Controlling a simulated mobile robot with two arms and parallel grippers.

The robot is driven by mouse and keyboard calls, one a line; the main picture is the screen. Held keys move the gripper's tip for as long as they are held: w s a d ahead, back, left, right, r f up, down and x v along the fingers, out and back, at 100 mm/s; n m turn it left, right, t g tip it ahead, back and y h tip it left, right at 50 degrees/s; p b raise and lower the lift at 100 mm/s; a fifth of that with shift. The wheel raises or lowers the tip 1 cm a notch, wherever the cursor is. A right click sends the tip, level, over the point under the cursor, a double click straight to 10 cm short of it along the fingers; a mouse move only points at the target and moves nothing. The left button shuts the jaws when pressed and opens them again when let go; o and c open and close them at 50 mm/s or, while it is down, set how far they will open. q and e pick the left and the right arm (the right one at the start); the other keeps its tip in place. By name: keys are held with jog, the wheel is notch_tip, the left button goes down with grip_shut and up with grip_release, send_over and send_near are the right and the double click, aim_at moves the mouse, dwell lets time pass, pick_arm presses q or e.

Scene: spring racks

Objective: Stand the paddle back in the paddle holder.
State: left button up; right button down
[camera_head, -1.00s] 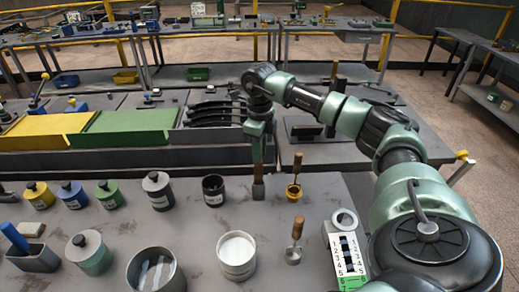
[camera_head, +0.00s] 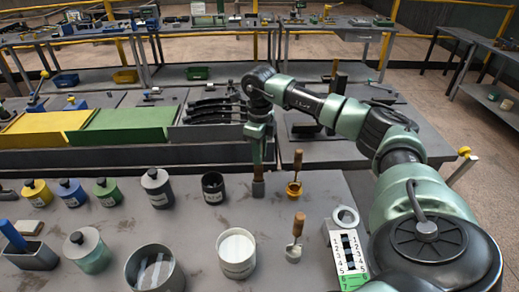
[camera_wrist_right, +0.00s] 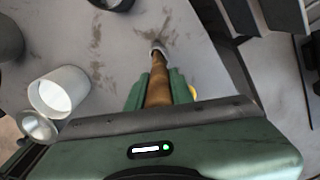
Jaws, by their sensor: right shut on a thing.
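The paddle (camera_head: 258,189) has a brown wooden handle and a short grey lower end. My right gripper (camera_head: 258,165) is shut on its handle. The paddle hangs roughly upright, with its grey end close to the grey bench top; I cannot tell whether it touches. In the right wrist view the wooden handle (camera_wrist_right: 158,85) runs between the green fingers to a pale end. I cannot tell for sure which thing is the paddle holder. A grey open box (camera_head: 32,257) with a blue-handled tool in it stands at the lower left. My left gripper is out of view.
Nearer are a white-filled pot (camera_head: 237,254), a small metal cup (camera_head: 293,253) and a pale ring (camera_head: 345,217). Several lidded jars stand left.

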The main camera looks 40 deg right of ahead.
jog(key=shift+f+b, duration=0.95)
jog(key=shift+f, duration=0.6)
jog(key=c, duration=0.7)
grip_release()
jog(key=shift+r, duration=0.1)
jog(key=shift+r+p, duration=2.7)
jog(key=shift+r, duration=0.8)
jog(key=shift+f, duration=0.1)
